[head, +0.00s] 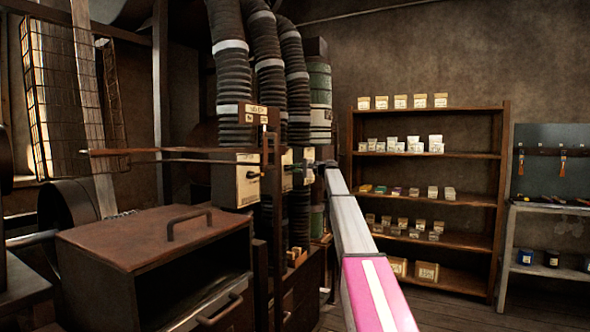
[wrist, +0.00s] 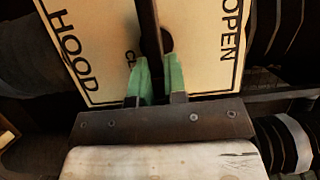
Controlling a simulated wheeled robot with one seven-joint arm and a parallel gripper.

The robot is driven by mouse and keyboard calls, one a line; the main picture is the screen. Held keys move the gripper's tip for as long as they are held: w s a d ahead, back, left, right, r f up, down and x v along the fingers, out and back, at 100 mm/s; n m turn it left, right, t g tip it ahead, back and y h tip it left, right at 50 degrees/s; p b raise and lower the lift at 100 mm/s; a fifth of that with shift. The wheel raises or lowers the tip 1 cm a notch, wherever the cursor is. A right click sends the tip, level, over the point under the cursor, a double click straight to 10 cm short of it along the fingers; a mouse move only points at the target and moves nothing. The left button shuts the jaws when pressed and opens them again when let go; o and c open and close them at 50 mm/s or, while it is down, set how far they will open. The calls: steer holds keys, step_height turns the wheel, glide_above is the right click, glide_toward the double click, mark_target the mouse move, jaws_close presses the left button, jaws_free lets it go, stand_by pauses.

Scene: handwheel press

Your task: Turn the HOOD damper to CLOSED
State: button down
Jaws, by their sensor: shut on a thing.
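The HOOD damper plate (wrist: 100,40) fills the upper part of the wrist view. It is cream, with HOOD along its left side, OPEN at its right, and a partly covered word starting with CL in the middle. The dark damper lever (wrist: 150,28) crosses the plate close to a dark round pivot (wrist: 167,40). My gripper (wrist: 157,85) has green fingers shut on the lever, one on each side. In the head view my gripper (head: 309,170) is at the far end of my arm, by the duct boxes; the lever is too small to make out there.
Several ribbed ducts (head: 270,75) run down to boxes with cream plates (head: 248,180). A long thin rod (head: 165,151) and a brown lidded box (head: 150,240) are at the left. Shelves (head: 430,153) stand at the back right. Floor (head: 450,310) shows at lower right.

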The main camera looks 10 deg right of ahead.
steer(key=shift+a, duration=0.4)
steer(key=c, duration=1.2)
jaws_free()
steer(key=shift+o, duration=0.2)
steer(key=shift+w+a, duration=0.1)
steer(key=shift+a, duration=0.1)
steer(key=shift+d, duration=0.1)
steer(key=shift+d, duration=0.15)
steer(key=v, duration=1)
steer(key=shift+d, duration=0.3)
steer(key=shift+f, duration=0.1)
